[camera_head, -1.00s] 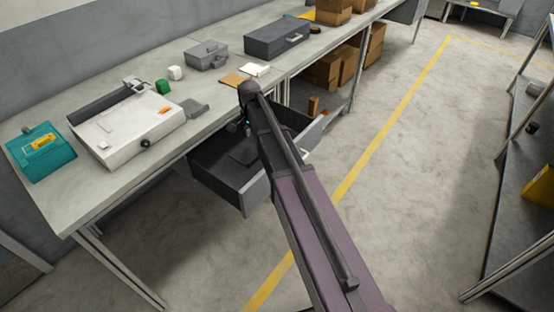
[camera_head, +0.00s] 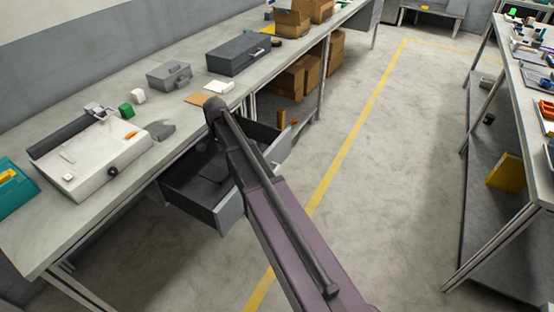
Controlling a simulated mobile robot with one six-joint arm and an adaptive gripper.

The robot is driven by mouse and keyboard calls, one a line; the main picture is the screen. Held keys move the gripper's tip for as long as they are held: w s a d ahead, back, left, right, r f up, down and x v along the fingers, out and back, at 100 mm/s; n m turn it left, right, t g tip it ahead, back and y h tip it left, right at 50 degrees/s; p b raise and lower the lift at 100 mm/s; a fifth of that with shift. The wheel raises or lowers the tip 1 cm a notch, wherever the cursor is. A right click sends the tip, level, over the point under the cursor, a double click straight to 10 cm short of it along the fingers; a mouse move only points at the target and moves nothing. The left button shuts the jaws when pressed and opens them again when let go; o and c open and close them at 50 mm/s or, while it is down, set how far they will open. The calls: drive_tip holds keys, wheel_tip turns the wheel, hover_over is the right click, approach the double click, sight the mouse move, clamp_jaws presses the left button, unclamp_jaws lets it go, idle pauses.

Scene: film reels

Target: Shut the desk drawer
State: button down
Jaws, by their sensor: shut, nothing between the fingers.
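The desk drawer (camera_head: 188,187) is a dark grey box pulled out from under the long workbench (camera_head: 60,230), left of the picture's middle. It stands open, with a flat dark thing (camera_head: 214,172) inside. Its lighter grey front (camera_head: 230,211) faces right, towards the aisle. My arm crosses above the drawer and hides the middle of its front. My gripper (camera_head: 214,143) shows only as a small dark part below my wrist, over the drawer's bench side. It is shut and empty; its fingertips are mostly hidden, so I cannot tell whether it touches the drawer.
On the bench stand a white device (camera_head: 90,160), a grey case (camera_head: 168,74), a dark toolbox (camera_head: 238,54) and cardboard boxes (camera_head: 292,20). A shelf with boxes lies beyond the drawer. The floor aisle (camera_head: 400,150) is clear up to the right-hand table (camera_head: 535,150).

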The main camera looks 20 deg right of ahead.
sight(285, 152)
drive_tip(key=shift+s+d+r+n+p, duration=1.05)
drive_tip(key=shift+s+r+n+p, duration=0.6)
drive_tip(key=shift+s+r+p, duration=3.75)
drive_tip(key=shift+s+d+r+n+p, duration=1)
drive_tip(key=shift+s+r+n+p, duration=0.65)
drive_tip(key=shift+s+r+p, duration=3.7)
drive_tip(key=w+d+f+m+t+b, duration=0.1)
drive_tip(key=w+d+f+m+b, duration=0.6)
drive_tip(key=d+f+m+b, duration=0.3)
drive_tip(key=w+d+f+m+t+y+b, duration=0.1)
drive_tip(key=w+d+f+m+b, duration=0.7)
drive_tip(key=d+m, duration=0.6)
wheel_tip(285, 152, down, 2)
drive_tip(key=b, duration=0.3)
drive_tip(key=shift+d+m+y, duration=0.2)
drive_tip(key=shift+m+y, duration=0.1)
drive_tip(key=shift+m, duration=0.1)
drive_tip(key=shift+f+b, duration=0.15)
drive_tip(key=shift+b, duration=0.15)
drive_tip(key=shift+w+a+f+b, duration=0.65)
drive_tip(key=shift+w+f+b, duration=0.2)
drive_tip(key=shift+f+b, duration=0.7)
drive_tip(key=shift+w+a+f+b, duration=0.6)
drive_tip(key=shift+w+f+b, duration=0.25)
drive_tip(key=shift+f+b, duration=0.75)
drive_tip(key=shift+w+a+f+b, duration=0.65)
drive_tip(key=shift+w+f+b, duration=0.2)
drive_tip(key=shift+f+b, duration=0.7)
